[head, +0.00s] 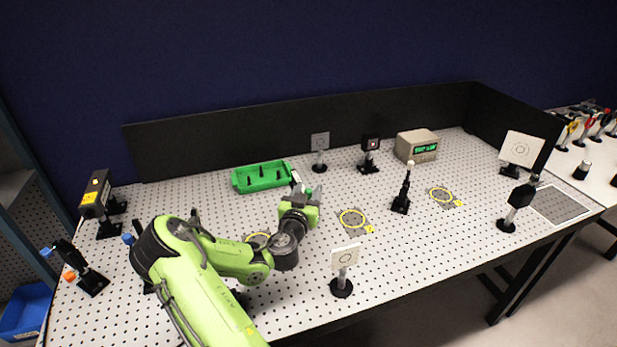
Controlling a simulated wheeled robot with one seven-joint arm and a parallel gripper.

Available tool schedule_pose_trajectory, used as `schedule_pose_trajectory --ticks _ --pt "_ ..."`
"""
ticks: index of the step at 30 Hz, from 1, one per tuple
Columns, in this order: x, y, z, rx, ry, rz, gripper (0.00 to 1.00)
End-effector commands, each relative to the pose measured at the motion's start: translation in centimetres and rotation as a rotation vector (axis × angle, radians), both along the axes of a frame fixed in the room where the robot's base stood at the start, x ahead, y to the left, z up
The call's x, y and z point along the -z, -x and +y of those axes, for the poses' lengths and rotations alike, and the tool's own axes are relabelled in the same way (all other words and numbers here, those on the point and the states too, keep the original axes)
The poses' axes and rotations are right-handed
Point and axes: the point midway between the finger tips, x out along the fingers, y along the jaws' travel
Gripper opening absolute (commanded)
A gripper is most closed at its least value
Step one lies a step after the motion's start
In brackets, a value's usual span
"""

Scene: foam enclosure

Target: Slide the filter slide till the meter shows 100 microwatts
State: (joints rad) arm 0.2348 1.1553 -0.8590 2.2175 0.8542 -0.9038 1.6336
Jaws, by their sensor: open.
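The meter (417,147) is a beige box with a lit green display at the back right; its reading is too small to make out. I cannot tell for sure which part is the filter slide. My gripper (301,183) is open, in the middle left of the board, just in front of the right end of the green tray. Nothing shows clearly between its fingers, which are small and partly hidden by the wrist. A black post-mounted unit with a small light face (370,146) stands left of the meter.
The green tray (243,187) holds dark parts. A black post (403,190) stands between yellow-ringed marks. A labelled black box (96,194) is at left. Black panels edge the back.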

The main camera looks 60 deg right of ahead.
Motion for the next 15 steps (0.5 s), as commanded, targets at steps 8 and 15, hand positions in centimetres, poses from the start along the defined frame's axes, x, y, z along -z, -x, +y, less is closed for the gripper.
schedule_pose_trajectory --ticks 8,15 --pt "0.14 -0.18 -0.98 0.0 -0.001 0.0 0.46" --pt "0.16 -0.19 -0.95 0.0 -0.001 0.0 0.28"
